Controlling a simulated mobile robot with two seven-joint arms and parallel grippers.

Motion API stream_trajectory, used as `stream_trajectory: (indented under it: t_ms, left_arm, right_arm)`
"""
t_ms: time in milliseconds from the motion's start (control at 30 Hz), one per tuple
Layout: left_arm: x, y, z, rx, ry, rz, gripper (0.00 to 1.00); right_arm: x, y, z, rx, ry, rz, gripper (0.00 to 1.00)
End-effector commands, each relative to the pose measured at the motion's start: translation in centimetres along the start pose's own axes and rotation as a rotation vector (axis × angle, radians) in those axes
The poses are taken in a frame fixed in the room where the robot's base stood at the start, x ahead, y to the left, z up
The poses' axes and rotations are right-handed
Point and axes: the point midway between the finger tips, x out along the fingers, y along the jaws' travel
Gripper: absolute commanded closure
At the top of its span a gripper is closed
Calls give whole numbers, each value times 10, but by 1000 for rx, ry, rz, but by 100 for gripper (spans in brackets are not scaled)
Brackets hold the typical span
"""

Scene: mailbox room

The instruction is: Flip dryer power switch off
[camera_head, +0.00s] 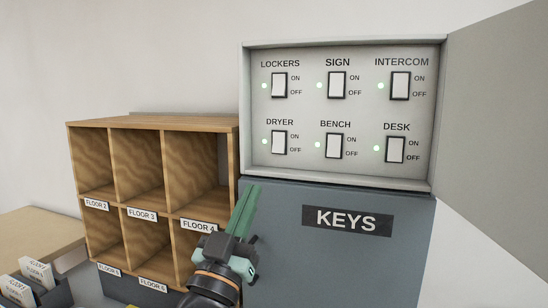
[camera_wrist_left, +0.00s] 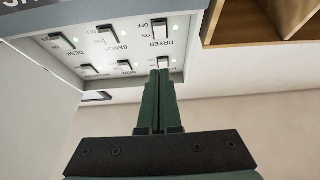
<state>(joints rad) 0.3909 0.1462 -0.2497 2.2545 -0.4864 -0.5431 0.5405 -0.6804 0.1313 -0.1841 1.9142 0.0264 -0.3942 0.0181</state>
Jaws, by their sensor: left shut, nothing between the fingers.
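The dryer switch (camera_head: 279,143) is a white rocker in a black frame, lower left in the open switch panel (camera_head: 306,108). Its green light is lit; the rocker's tilt is hard to tell. In the wrist view, turned upside down, the dryer switch (camera_wrist_left: 159,29) is above the fingertips. My left gripper (camera_head: 250,190) has green fingers, shut and empty, pointing up below and left of the dryer switch in the head view. In the wrist view my left gripper (camera_wrist_left: 160,74) has its fingertips near the panel's lockers label. My right gripper is not in view.
Several other switches, such as the bench switch (camera_head: 334,146) and lockers switch (camera_head: 279,85), are close by, with lit green lights. The panel door (camera_head: 500,110) stands open at right. Wooden cubbies (camera_head: 150,122) stand left; a grey keys cabinet (camera_head: 335,260) is below.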

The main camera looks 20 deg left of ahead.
Motion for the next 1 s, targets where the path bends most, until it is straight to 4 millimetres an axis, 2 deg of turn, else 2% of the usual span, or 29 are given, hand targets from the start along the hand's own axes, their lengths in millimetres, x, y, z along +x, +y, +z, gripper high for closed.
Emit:
stream_trajectory:
  t_ms: [167, 533, 700, 1000]
  left_arm:
    - [25, 0, -3, 4, 2, 0, 100]
    - [102, 0, -3, 3, 1, 0, 100]
    - [115, 0, 18, 1, -2, 0, 100]
    - [126, 0, 28, 0, 1, 0, 100]
  right_arm:
    - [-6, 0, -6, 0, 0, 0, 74]
    - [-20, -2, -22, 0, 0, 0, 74]
    - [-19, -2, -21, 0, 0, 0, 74]
    - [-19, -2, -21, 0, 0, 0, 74]
